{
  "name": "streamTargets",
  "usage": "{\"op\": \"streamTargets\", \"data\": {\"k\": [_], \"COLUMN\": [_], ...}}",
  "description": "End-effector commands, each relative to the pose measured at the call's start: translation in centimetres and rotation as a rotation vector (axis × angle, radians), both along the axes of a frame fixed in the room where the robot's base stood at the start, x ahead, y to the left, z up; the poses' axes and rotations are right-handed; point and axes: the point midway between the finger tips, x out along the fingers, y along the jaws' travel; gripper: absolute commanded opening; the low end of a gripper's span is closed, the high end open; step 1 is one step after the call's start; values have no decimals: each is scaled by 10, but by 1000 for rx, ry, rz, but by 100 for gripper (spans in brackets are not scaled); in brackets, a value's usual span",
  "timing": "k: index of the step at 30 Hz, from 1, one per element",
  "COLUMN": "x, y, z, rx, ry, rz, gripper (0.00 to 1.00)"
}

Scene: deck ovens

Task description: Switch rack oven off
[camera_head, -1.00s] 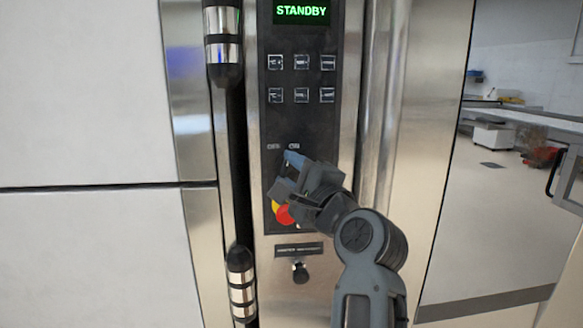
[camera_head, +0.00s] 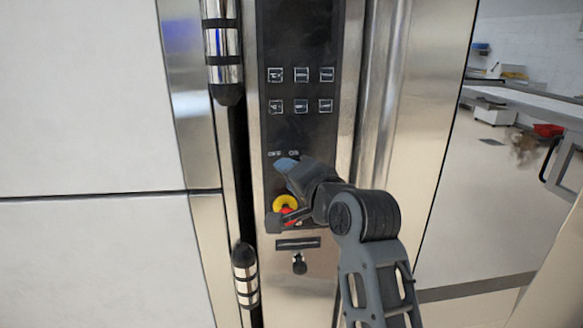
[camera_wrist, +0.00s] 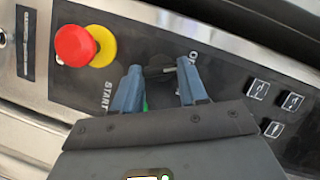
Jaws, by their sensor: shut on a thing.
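The oven's black control panel (camera_head: 300,120) fills the middle of the head view, with OFF and ON labels (camera_head: 284,154) above my gripper. My gripper (camera_wrist: 162,82) is at the panel, its two blue-grey fingers on either side of a dark rotary switch (camera_wrist: 160,70) in the wrist view. It is shut on the switch, which my gripper hides in the head view (camera_head: 285,172). The switch's exact angle is hard to tell. The display (camera_head: 295,20) at the top of the panel is dark.
A red emergency button (camera_wrist: 74,46) on a yellow ring (camera_wrist: 102,45) sits close beside my gripper. A green button (camera_wrist: 145,104), partly hidden, is by a finger, near the START label (camera_wrist: 106,97). Several square buttons (camera_head: 301,90) are higher up. A door handle (camera_head: 222,50) stands left of the panel.

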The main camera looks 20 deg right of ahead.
Motion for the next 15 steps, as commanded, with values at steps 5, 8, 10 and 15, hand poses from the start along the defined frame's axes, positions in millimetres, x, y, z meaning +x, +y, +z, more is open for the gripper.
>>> {"op": "streamTargets", "data": {"k": [5, 8, 10, 15], "x": [0, 0, 0, 0], "y": [0, 1, 1, 1], "z": [-1, -2, -2, -2], "rx": [-41, -51, -55, -57], "ry": [18, 22, 23, 24], "rz": [2, 2, 2, 2], "gripper": [12, 12, 12, 12]}}
